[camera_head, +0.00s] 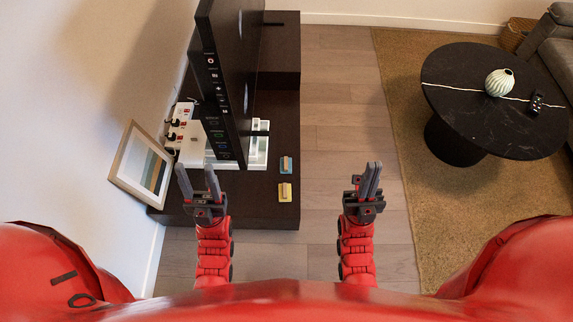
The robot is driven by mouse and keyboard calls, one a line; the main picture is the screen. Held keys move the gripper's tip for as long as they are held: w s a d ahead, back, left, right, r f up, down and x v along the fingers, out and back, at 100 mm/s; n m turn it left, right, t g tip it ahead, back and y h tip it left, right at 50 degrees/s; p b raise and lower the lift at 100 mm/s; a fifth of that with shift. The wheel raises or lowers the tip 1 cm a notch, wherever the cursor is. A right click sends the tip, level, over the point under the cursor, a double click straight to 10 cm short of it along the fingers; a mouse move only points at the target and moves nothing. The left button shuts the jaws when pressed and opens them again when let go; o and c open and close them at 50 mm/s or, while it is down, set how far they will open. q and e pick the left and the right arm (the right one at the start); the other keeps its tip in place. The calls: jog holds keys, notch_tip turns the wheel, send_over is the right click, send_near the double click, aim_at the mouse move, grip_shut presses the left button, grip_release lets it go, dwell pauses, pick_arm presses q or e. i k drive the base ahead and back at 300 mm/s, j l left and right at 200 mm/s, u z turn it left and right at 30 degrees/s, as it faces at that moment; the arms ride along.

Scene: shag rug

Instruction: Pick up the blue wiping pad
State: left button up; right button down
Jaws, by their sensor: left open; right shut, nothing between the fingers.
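The blue wiping pad (286,165) lies on the dark cabinet top near its right edge. A yellow pad (285,192) lies just in front of it, apart from it, with a small block on top. My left gripper (199,168) is open and empty, to the left of both pads and over the cabinet's front part. My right gripper (371,168) is shut and empty, to the right of the pads and over the wooden floor. Neither gripper touches a pad.
A large black screen (235,75) stands on the dark cabinet (280,125) left of the pads. A framed picture (141,170) leans by the wall near a white power strip (180,125).

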aim_at(285, 162)
jog(key=i+j, duration=0.7)
jog(key=i+l+z, duration=0.05)
